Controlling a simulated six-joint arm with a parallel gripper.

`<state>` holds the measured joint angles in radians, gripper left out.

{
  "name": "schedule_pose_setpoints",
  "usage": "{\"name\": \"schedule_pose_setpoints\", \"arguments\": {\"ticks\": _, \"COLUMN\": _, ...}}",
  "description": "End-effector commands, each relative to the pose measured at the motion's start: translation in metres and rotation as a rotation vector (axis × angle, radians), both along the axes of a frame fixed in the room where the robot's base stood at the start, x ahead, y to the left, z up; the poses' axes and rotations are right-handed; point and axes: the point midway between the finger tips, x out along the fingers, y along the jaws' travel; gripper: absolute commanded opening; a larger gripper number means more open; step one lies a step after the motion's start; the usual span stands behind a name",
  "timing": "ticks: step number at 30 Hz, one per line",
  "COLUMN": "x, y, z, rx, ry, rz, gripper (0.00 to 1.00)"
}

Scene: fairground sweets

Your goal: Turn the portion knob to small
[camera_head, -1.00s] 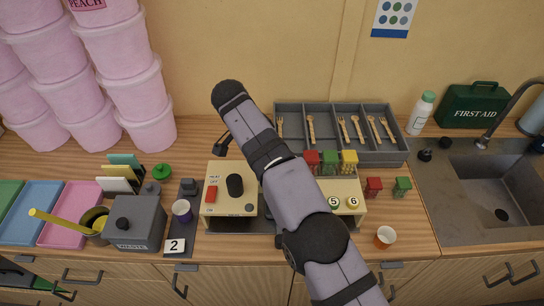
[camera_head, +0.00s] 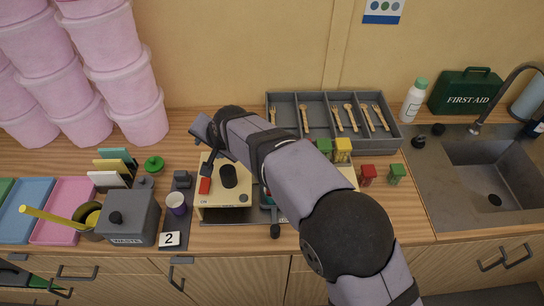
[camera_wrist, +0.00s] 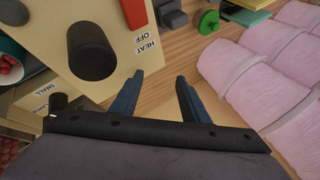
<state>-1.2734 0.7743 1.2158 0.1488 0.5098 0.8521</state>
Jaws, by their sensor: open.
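A cream machine top (camera_head: 212,206) bears an upright black cylinder (camera_head: 228,176) and a red switch (camera_head: 205,186). In the wrist view the cylinder (camera_wrist: 90,50) stands left of my gripper, with the switch (camera_wrist: 136,12) and a HEAT OFF label above. A panel with SMALL and LARGE labels (camera_wrist: 43,97) shows at lower left, with a small dark part (camera_wrist: 58,102) beside them, perhaps the portion knob. Its setting cannot be read. My gripper (camera_wrist: 157,90) is open and empty, beside the machine's edge and apart from the cylinder. In the head view my arm hides part of the machine.
A grey cutlery tray (camera_head: 297,100) stands behind the arm. Pink tubs (camera_head: 137,118) fill the back left.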

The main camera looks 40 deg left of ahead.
Motion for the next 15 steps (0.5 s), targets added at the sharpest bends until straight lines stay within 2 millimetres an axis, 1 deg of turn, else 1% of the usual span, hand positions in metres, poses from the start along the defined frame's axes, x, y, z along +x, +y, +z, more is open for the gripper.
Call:
{"name": "schedule_pose_setpoints", "arguments": {"ticks": 4, "x": -0.003, "y": -0.003, "z": 0.002, "rx": 0.11, "ry": -0.062, "rz": 0.036, "gripper": 0.42}}
{"name": "schedule_pose_setpoints", "arguments": {"ticks": 8, "x": 0.002, "y": -0.012, "z": 0.006, "rx": 0.193, "ry": -0.145, "rz": 0.038, "gripper": 0.42}}
{"name": "schedule_pose_setpoints", "arguments": {"ticks": 11, "x": 0.012, "y": -0.026, "z": -0.001, "rx": 0.228, "ry": -0.248, "rz": 0.048, "gripper": 0.42}}
{"name": "schedule_pose_setpoints", "arguments": {"ticks": 14, "x": 0.025, "y": -0.047, "z": -0.006, "rx": 0.242, "ry": -0.378, "rz": 0.055, "gripper": 0.42}}
{"name": "schedule_pose_setpoints", "arguments": {"ticks": 15, "x": 0.031, "y": -0.057, "z": -0.008, "rx": 0.24, "ry": -0.434, "rz": 0.054, "gripper": 0.42}}
